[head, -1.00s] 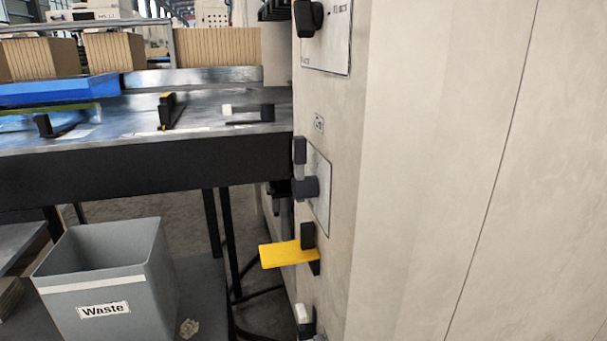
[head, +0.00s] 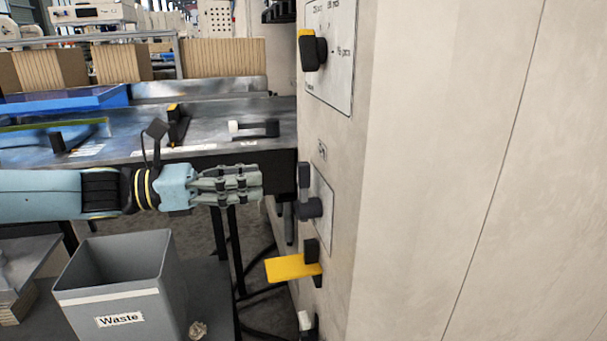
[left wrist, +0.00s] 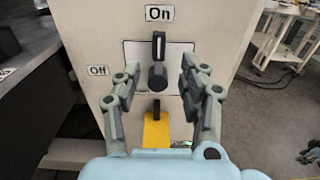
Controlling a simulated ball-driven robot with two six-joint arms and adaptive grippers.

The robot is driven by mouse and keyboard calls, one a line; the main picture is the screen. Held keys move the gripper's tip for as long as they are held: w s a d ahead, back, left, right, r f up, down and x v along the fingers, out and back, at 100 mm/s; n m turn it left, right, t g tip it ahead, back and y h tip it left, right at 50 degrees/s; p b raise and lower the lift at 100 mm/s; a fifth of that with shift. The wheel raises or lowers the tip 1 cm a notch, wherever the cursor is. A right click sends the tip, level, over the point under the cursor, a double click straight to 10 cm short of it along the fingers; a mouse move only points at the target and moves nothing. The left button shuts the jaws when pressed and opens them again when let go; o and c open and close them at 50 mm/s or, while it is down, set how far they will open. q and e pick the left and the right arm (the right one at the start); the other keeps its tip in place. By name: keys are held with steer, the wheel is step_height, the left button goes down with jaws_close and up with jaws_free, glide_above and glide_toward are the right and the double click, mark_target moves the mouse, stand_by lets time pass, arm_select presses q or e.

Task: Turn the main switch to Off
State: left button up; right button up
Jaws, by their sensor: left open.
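The main switch is a dark grey round hub with an upright handle (head: 309,201) on a pale plate on the machine's cream side. It also shows in the left wrist view (left wrist: 158,76), with its handle pointing up toward the "On" label (left wrist: 159,13). The "Off" label (left wrist: 97,70) is to the left there. My left gripper (head: 257,183) is open and empty, level with the switch and a little left of it. In the left wrist view its two fingers frame the hub from either side, apparently without touching it.
A yellow flap (head: 290,268) sticks out just below the switch. Another black knob (head: 314,51) is higher on the machine. A metal bench (head: 90,166) stands behind my left arm, with a grey waste bin (head: 118,295) below.

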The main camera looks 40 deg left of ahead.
mark_target(298, 173)
arm_select(q)
steer(key=b+x, duration=0.6)
steer(key=x, duration=0.1)
steer(key=shift+w+d+f, duration=0.1)
steer(key=shift+w+f, duration=0.05)
steer(key=shift+w, duration=0.1)
steer(key=shift+w+d, duration=0.2)
steer(key=shift+w, duration=0.05)
steer(key=shift+b+x, duration=0.3)
steer(key=shift+x, duration=0.5)
jaws_close()
